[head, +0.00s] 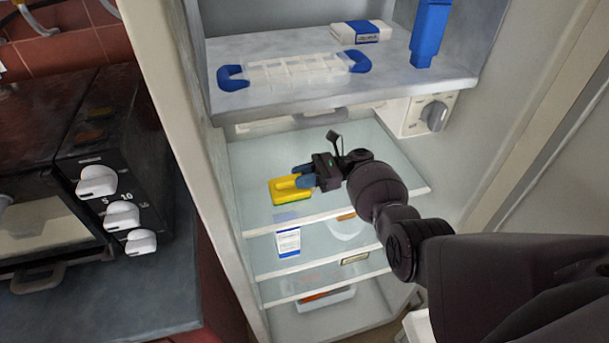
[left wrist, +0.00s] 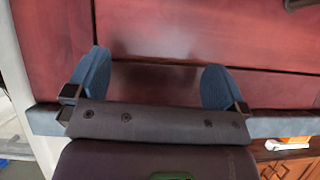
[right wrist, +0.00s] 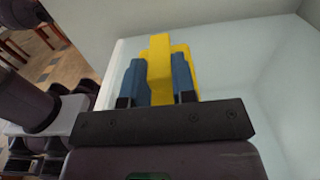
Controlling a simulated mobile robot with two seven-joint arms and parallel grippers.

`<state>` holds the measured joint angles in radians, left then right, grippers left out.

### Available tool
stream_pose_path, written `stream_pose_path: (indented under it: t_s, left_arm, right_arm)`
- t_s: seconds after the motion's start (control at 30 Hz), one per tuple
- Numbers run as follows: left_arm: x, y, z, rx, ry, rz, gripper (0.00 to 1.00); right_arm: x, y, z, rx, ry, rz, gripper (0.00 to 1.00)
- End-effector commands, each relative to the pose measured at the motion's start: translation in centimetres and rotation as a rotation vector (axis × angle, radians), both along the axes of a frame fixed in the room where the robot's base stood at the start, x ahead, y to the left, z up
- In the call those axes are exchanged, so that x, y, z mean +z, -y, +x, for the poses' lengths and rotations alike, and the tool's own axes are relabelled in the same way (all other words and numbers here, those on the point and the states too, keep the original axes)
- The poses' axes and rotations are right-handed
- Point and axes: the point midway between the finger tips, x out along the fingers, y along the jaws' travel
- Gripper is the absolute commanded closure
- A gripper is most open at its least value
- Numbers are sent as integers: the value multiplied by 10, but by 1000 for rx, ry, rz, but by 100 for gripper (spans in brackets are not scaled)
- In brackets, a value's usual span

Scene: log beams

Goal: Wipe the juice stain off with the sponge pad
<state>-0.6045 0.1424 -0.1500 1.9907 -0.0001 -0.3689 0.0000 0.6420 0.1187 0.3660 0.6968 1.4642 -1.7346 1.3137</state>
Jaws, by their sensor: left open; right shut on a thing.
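The sponge pad (head: 291,191) is yellow with a raised grip and a green underside. It is at the left part of the fridge's upper glass shelf (head: 350,165), on it or just above it. My right gripper (head: 301,178) is shut on its grip. In the right wrist view the sponge pad (right wrist: 161,62) stands between the two blue fingers of the right gripper (right wrist: 160,80). I see no juice stain on the shelf; the sponge or arm may hide it. My left gripper (left wrist: 155,85) is open and empty, in front of a dark red panel.
The freezer compartment above holds an ice tray (head: 295,68) with blue ends, a white-and-blue box (head: 362,32) and a blue item (head: 430,32). Lower shelves hold a carton (head: 288,241) and a bowl (head: 347,229). A dial (head: 434,115) is at the right. An oven (head: 110,190) stands left.

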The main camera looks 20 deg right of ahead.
Motion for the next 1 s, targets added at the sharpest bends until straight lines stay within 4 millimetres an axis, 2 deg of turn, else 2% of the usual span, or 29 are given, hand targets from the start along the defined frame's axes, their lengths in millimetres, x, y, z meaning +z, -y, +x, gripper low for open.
stream_pose_path:
  t_s: [0.5,1.0]
  left_arm:
    - [-2,1,4,-3,5,0,0]
    - [4,0,1,0,3,0,0]
  right_arm:
    - [-3,24,0,-1,-1,-2,100]
    - [-1,0,-1,0,-3,0,100]
